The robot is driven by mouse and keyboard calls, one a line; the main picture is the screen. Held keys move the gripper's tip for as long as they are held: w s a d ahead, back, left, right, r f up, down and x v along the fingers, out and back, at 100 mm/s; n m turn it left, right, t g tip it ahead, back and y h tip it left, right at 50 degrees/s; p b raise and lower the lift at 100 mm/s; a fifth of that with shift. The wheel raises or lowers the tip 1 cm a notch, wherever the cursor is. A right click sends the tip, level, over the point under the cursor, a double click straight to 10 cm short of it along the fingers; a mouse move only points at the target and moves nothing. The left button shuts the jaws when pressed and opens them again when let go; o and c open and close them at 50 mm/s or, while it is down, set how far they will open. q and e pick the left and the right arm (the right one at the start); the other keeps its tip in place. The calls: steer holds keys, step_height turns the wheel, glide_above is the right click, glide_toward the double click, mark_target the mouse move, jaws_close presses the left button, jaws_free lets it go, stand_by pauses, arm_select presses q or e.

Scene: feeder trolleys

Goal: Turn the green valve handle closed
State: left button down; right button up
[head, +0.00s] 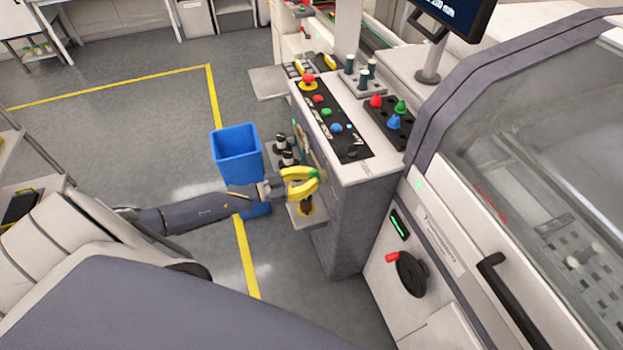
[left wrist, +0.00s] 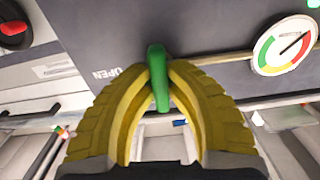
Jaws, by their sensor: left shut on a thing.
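The green valve handle (left wrist: 158,78) shows in the left wrist view between the tips of my yellow gripper fingers, against a dark grey panel with the word OPEN beside it. My left gripper (head: 312,182) is shut on the handle at the side of the control cabinet in the head view. A bit of green shows at its fingertips there. The fingers hide part of the handle and its pivot. My right gripper is not in view.
A round gauge (left wrist: 285,45) sits on the same panel. The control cabinet (head: 345,225) carries buttons on top. A blue bin (head: 236,150) stands on the floor behind my left arm. A machine with a black handwheel (head: 411,274) stands to the right.

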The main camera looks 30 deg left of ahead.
arm_select(q)
steer(key=shift+d+r+n, duration=0.1)
steer(key=shift+n, duration=0.4)
steer(key=c, duration=1.4)
jaws_free()
steer(key=shift+w, duration=0.1)
steer(key=shift+o, duration=0.2)
steer(key=v, duration=1.2)
